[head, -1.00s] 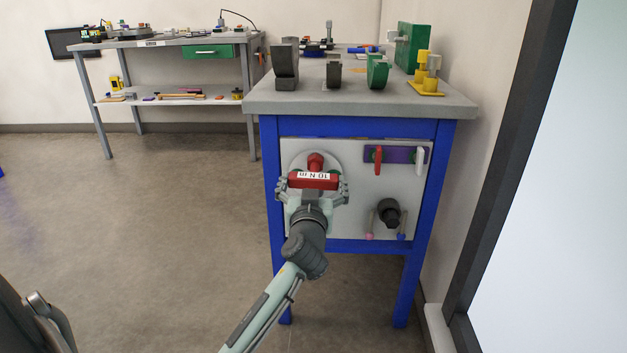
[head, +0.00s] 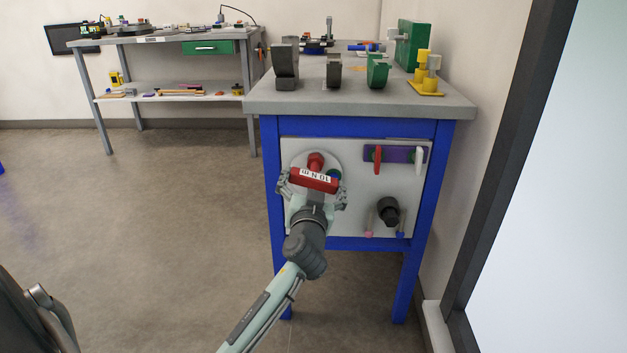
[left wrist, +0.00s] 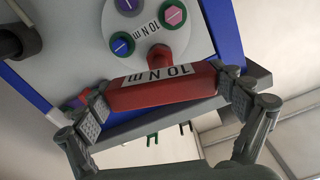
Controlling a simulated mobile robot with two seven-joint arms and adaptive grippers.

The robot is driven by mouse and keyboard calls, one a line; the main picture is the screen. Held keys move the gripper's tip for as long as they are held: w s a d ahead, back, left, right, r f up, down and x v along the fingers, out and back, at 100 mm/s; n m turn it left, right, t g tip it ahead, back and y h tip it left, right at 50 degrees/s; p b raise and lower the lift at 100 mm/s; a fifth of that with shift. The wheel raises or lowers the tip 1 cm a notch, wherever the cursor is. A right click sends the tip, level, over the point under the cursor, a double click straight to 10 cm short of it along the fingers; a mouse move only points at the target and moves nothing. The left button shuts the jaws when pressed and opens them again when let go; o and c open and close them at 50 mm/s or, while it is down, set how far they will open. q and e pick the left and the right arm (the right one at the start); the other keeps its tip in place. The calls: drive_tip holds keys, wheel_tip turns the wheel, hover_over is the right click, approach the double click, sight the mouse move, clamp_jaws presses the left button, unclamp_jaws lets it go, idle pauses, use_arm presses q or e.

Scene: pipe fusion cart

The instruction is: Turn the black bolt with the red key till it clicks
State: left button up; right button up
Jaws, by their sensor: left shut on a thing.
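The red key (head: 316,181), labelled "10 N m", is at the round pale plate (head: 299,161) on the cart's front panel. My left gripper (head: 313,186) is shut on the key's crossbar, with one finger at each end. The bar is tilted, its right end lower in the head view. In the left wrist view the key (left wrist: 160,93) lies across the picture, its red stem (left wrist: 159,54) reaching to the plate. Coloured hex heads, green-blue (left wrist: 121,44) and pink (left wrist: 174,14), show beside it. I cannot make out the black bolt; the key may cover it. My right gripper is not in view.
A black knob (head: 388,211) and a purple bar (head: 394,154) with red and white handles are right of the plate. Clamps stand on the grey cart top (head: 300,104). A workbench (head: 150,42) is at the back left. Floor left of the cart is clear.

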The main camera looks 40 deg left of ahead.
use_arm(q)
drive_tip(key=shift+a+m+p, duration=0.1)
drive_tip(key=shift+m+p, duration=0.6)
drive_tip(key=shift+m, duration=0.5)
drive_tip(key=shift+m, duration=0.3)
drive_tip(key=shift+n+b, duration=0.4)
drive_tip(key=shift+n, duration=0.2)
drive_tip(key=shift+s, duration=0.1)
drive_tip(key=shift+v, duration=2)
drive_tip(key=shift+d, duration=0.2)
